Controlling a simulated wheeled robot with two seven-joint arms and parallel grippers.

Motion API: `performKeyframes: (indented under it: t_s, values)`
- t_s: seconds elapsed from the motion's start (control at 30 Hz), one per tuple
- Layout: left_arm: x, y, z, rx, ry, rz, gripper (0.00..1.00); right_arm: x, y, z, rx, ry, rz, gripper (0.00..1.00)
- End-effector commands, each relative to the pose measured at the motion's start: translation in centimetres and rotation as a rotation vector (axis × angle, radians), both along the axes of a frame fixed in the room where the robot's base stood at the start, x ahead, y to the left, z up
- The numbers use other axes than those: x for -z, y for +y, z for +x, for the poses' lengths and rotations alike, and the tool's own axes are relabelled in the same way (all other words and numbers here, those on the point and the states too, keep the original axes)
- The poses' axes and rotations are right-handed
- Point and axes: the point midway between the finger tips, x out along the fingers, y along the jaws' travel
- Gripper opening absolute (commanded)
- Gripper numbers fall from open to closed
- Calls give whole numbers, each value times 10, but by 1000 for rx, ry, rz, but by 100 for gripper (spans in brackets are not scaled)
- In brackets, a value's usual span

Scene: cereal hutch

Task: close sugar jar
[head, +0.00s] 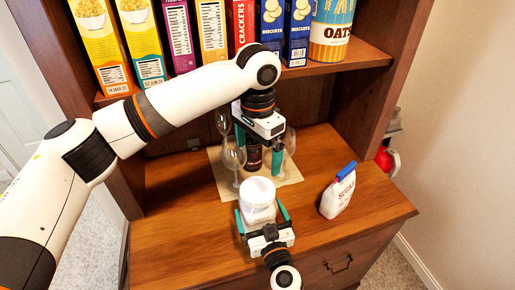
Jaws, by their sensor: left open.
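The white sugar jar (258,191) stands upright near the front of the wooden counter. Its round top faces up; I cannot make out whether a lid is on it. My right gripper (262,215) comes from the front, with one teal finger on each side of the jar; whether they press on it is unclear. My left gripper (259,150) is open and points down behind the jar, above the mat. A dark bottle (253,158) shows between its fingers, apparently behind them. No separate lid is visible.
Wine glasses (233,157) stand on a beige mat (291,174) close around my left gripper. Cereal boxes, biscuits and an oats canister (331,30) fill the shelf above. The counter's left front is clear.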

Motion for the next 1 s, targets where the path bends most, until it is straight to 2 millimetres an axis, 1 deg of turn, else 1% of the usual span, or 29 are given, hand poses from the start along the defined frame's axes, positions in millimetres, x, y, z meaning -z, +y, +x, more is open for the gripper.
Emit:
performKeyframes:
  t_s: [0.03,0.2,0.3,0.43,0.6,1.0]
  values:
    - [0,0,0,0,0,0,100,2,-4,-12,0,4,-2,100]
    - [1,0,0,0,0,0,100,2,-15,-47,-1,3,-2,100]
    - [3,0,0,0,0,0,100,2,-21,-65,-1,3,-2,100]
    - [5,0,0,0,0,0,100,2,-26,-82,0,1,-3,100]
    - [5,0,0,0,0,0,100,0,-29,-91,0,1,0,100]
    - [5,0,0,0,0,0,100,0,-29,-91,0,1,0,100]
